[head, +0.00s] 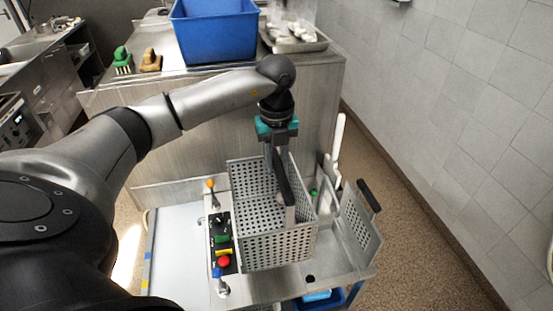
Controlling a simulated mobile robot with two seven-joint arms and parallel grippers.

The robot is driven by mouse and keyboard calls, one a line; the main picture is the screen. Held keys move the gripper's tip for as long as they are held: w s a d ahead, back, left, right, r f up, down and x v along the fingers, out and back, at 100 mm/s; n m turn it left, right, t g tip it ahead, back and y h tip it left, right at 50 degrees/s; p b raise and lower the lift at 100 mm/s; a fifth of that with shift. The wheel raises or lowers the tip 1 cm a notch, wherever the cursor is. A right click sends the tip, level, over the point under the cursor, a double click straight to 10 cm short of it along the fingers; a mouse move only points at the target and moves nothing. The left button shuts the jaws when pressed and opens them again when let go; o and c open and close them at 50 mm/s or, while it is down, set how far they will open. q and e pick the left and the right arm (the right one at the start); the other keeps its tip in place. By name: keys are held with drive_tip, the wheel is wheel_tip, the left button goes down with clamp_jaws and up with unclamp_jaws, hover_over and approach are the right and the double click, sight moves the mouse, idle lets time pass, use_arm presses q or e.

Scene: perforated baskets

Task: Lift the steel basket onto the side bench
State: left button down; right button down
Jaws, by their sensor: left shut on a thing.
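The steel basket (277,251) is a perforated open box in the lower middle of the head view. It looks roughly upright, over or on a low steel unit. My left gripper (279,158) points down over it and is shut on its dark upright handle (285,184). The gripper hides part of the basket's far wall. I cannot tell whether the basket's bottom touches the surface below. A large steel bench (240,115) stands behind; I cannot tell whether it is the side bench. My right gripper is not in view.
A perforated panel with a black handle (359,228) stands right of the basket. A control strip with coloured knobs (222,240) is at its left. A blue bin (215,35), brushes (137,61) and a tray (296,42) occupy the rear bench. A tiled wall closes the right.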

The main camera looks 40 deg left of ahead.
use_arm(q)
drive_tip(key=shift+f+b, duration=0.4)
drive_tip(key=shift+f, duration=0.1)
drive_tip(key=shift+f+b, duration=0.3)
drive_tip(key=shift+f, duration=0.1)
wheel_tip(320, 180, down, 11)
drive_tip(key=b, duration=0.8)
drive_tip(key=shift+r, duration=0.15)
